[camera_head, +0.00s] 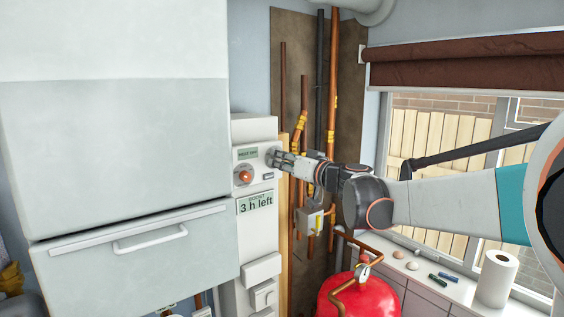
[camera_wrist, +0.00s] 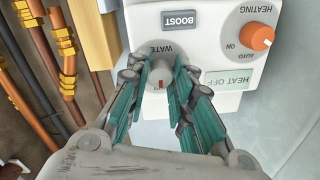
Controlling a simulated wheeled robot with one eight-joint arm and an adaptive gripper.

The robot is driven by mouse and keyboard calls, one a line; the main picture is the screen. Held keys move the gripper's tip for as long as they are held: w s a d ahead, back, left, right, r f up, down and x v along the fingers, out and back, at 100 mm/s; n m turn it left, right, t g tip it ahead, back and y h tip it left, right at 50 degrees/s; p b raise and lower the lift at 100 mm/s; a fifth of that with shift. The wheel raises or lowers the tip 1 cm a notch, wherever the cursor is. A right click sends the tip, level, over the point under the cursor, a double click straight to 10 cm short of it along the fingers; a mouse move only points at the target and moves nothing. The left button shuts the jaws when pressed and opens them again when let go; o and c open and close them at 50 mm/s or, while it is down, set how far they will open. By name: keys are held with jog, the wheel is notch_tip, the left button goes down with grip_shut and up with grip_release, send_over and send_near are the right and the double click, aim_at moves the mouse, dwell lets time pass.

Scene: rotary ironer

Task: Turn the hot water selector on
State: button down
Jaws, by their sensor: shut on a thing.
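The hot water selector (camera_wrist: 158,78) is a grey round knob with a small red mark, on the white control panel (camera_wrist: 200,55) in the wrist view. The label above it reads "WATE", the rest is covered. My gripper (camera_wrist: 161,84) has its teal-lined fingers on both sides of this knob, shut on it. In the head view my gripper (camera_head: 275,157) reaches the panel's right side and hides the knob. The text by the knob is too small to read.
An orange heating knob (camera_wrist: 257,37) with "ON" and "AUTO" marks sits beside it, along with a BOOST button (camera_wrist: 178,18) and a "HEAT OFF" display (camera_wrist: 229,81). Copper pipes (camera_head: 302,110) run close to the right. A red tank (camera_head: 358,296) stands below.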

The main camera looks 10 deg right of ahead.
jog(key=m+b, duration=0.2)
jog(key=m, duration=0.3)
jog(key=shift+f+m, duration=0.15)
jog(key=shift+m, duration=0.15)
jog(key=m+b, duration=0.1)
jog(key=m, duration=0.5)
jog(key=shift+b, duration=0.3)
jog(key=c, duration=1.4)
grip_release()
jog(key=shift+s, duration=0.15)
jog(key=v, duration=0.7)
jog(key=shift+s, duration=0.25)
